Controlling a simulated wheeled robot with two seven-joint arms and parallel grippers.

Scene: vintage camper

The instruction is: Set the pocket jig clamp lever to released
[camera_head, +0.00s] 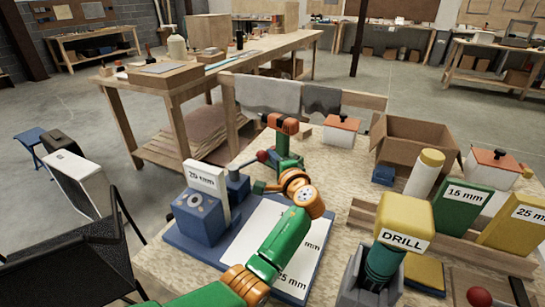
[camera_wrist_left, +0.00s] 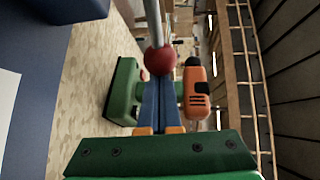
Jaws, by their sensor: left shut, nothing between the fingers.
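The pocket jig is a blue block (camera_head: 200,217) with a round-marked face on a blue base (camera_head: 178,240), left of centre in the head view. Its clamp lever is a pale rod with a red ball knob (camera_head: 262,156), tilted up and right from a smaller blue block (camera_head: 237,186). In the left wrist view the knob (camera_wrist_left: 160,60) sits at the fingertips, with the rod running up from it. My left gripper (camera_wrist_left: 160,85) is shut and empty, its blue fingers together at the knob; I cannot tell whether they touch. My right gripper is not in view.
A green and orange drill (camera_head: 284,140) stands just beyond the knob; it also shows in the left wrist view (camera_wrist_left: 196,90). A white 25 mm card (camera_head: 207,180) stands by the jig. A cardboard box (camera_head: 415,145) and a DRILL-labelled yellow-topped item (camera_head: 404,220) are right.

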